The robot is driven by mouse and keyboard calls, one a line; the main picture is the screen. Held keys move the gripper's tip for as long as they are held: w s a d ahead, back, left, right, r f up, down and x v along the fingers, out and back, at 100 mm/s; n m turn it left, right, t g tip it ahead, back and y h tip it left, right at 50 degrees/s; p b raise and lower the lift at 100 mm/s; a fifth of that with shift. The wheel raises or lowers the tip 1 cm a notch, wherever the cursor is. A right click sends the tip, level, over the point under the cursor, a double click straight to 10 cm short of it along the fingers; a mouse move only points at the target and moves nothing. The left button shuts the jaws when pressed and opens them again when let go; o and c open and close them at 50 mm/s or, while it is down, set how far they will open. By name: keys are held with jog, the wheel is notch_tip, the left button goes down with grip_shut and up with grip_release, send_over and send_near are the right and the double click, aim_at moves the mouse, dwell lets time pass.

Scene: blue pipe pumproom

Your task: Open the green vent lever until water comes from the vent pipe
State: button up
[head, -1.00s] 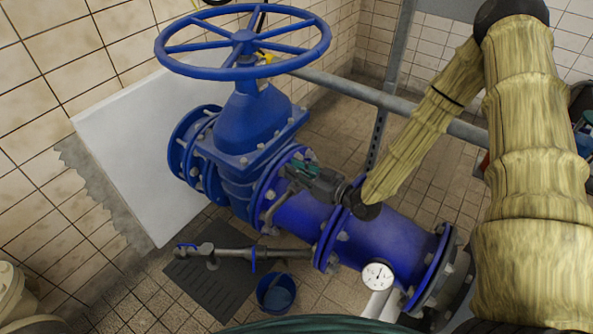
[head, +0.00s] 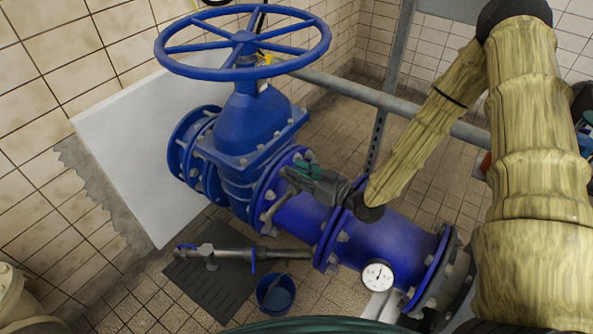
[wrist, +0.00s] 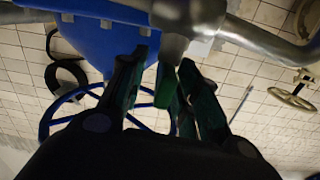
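The green vent lever (wrist: 165,86) hangs below a grey fitting (wrist: 173,47) in the wrist view. My gripper (wrist: 164,68) has one finger on each side of the lever. A gap shows on the left; the right finger is close to the lever, and I cannot tell if it touches. In the head view my gripper (head: 304,170) is above the blue pipe, and I cannot pick the lever out from the green finger parts. A bent grey pipe (head: 270,211), perhaps the vent pipe, comes down left of my gripper. No water is visible from it.
A large blue valve with a handwheel (head: 243,40) stands left of my gripper. A pressure gauge (head: 377,276) is on the lower right. A blue bucket (head: 275,294) stands on the floor near a grey side pipe (head: 228,253). A grey rail (head: 345,88) runs behind.

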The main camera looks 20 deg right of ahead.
jog(key=v, duration=1.1)
jog(key=s+a+f+m+g+h+p, duration=0.4)
jog(key=s+f+g, duration=0.35)
jog(key=f, duration=0.55)
jog(key=s+f+m+g+h+p, duration=0.1)
jog(key=s+f+g+h, duration=0.1)
jog(key=s, duration=0.8)
jog(key=s+f+m+g+h+p, duration=0.1)
jog(key=s+g+h, duration=0.3)
jog(key=s, duration=0.5)
jog(key=shift+s+d+f+m+p, duration=0.2)
jog(key=shift+s+f+m+p, duration=0.15)
jog(key=shift+f, duration=0.5)
jog(key=shift+g, duration=0.25)
